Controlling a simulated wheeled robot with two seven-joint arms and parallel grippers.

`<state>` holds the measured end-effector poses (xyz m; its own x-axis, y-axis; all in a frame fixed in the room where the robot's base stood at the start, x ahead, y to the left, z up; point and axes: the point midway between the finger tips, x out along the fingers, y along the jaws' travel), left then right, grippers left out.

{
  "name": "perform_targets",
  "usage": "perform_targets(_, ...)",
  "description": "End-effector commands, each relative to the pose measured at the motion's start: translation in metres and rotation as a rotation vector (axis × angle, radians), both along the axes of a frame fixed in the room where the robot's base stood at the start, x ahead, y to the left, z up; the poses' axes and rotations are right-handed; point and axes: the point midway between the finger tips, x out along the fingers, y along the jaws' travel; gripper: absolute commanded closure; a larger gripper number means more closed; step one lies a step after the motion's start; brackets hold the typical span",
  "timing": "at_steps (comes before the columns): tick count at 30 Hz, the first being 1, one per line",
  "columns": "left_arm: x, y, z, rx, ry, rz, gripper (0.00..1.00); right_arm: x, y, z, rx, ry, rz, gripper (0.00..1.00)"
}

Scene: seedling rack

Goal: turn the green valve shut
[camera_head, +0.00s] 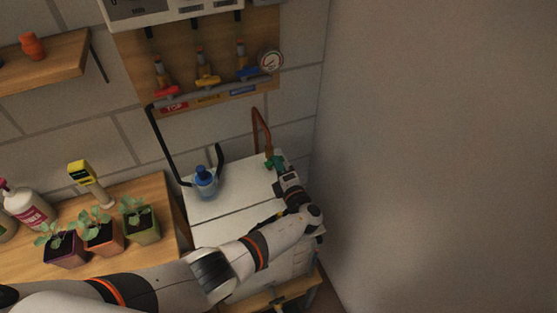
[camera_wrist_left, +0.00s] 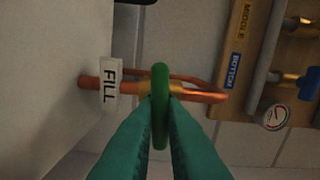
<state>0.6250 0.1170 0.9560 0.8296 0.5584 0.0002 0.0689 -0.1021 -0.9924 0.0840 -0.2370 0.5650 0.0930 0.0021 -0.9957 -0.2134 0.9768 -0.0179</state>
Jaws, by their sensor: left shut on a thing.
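The green valve (camera_wrist_left: 159,107) sits on a copper pipe (camera_wrist_left: 205,94) and shows edge-on in the left wrist view, its long side across the pipe. In the head view the valve (camera_head: 275,161) is at the back right of the white cabinet top. My left gripper (camera_wrist_left: 160,118) has its green fingers closed on the valve from both sides. In the head view the gripper (camera_head: 279,168) is small and partly hidden by the wrist. A white FILL tag (camera_wrist_left: 110,86) hangs on the pipe beside the valve. My right gripper is in neither view.
A blue-topped bottle (camera_head: 204,180) stands on the white cabinet (camera_head: 228,213). Above, a wooden board (camera_head: 215,55) carries red, yellow and blue valves and a gauge (camera_head: 270,60). Potted seedlings (camera_head: 102,236) are on the bench at left. A bare wall rises at right.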

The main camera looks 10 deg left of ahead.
Motion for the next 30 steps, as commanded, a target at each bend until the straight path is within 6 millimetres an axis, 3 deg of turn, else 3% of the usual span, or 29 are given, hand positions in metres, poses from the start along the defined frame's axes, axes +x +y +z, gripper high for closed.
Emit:
perform_targets(9, 0.0014, 0.0005, 0.0021, 0.099, 0.062, 0.002, 1.00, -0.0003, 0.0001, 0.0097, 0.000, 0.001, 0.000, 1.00)
perform_targets(25, 0.0016, 0.0005, 0.0014, 0.119, 0.074, 0.002, 1.00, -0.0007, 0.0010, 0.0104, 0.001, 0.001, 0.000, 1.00)
perform_targets(27, 0.0015, 0.0004, 0.0015, 0.119, 0.074, 0.002, 0.82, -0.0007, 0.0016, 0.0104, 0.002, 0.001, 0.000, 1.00)
perform_targets(30, 0.0012, 0.0004, 0.0010, 0.117, 0.074, 0.002, 0.68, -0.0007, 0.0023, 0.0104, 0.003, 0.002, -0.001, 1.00)
